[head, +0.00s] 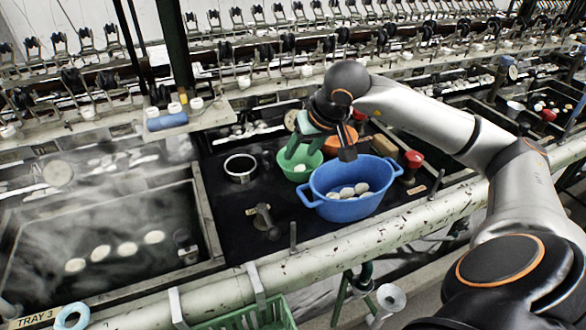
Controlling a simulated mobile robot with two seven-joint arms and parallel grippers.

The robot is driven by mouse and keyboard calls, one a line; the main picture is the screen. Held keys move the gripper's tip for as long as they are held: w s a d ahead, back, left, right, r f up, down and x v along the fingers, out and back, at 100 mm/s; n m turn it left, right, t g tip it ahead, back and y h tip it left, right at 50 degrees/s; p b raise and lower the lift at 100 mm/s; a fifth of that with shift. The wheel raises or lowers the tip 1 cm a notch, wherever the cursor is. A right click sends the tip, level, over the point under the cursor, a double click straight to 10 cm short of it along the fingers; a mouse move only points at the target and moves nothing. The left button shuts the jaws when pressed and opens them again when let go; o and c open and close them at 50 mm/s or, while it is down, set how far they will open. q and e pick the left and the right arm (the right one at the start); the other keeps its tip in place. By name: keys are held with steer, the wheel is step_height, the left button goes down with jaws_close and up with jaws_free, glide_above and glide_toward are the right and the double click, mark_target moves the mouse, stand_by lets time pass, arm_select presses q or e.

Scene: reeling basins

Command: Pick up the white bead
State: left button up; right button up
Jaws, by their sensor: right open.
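My right gripper (322,150) is open above the green bowl (291,172) and the far rim of the blue basin (345,206). Nothing shows between its fingers. A small white piece (300,168) lies in the green bowl, close below the gripper. I cannot tell whether it is a bead. Several white oval pieces (347,193) lie in the blue basin, to the right and nearer. No other thing stands out clearly as a bead. My left gripper is not in view.
A steaming basin (206,222) with several white ovals (127,249) is at the left. A metal cup (240,168), an orange bowl (339,146) and a red-knobbed part (413,160) surround the bowls. A pale rail (370,231) runs along the front.

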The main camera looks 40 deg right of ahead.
steer(key=d+h, duration=0.1)
steer(key=d, duration=0.1)
glide_toward(300, 167)
steer(key=x, duration=0.3)
steer(key=shift+w+a+r, duration=0.15)
steer(key=shift+w, duration=0.1)
steer(key=shift+s+x, duration=0.1)
steer(key=shift+x, duration=1.25)
steer(key=shift+s+x, duration=0.15)
steer(key=shift+x, duration=1.25)
steer(key=c, duration=0.5)
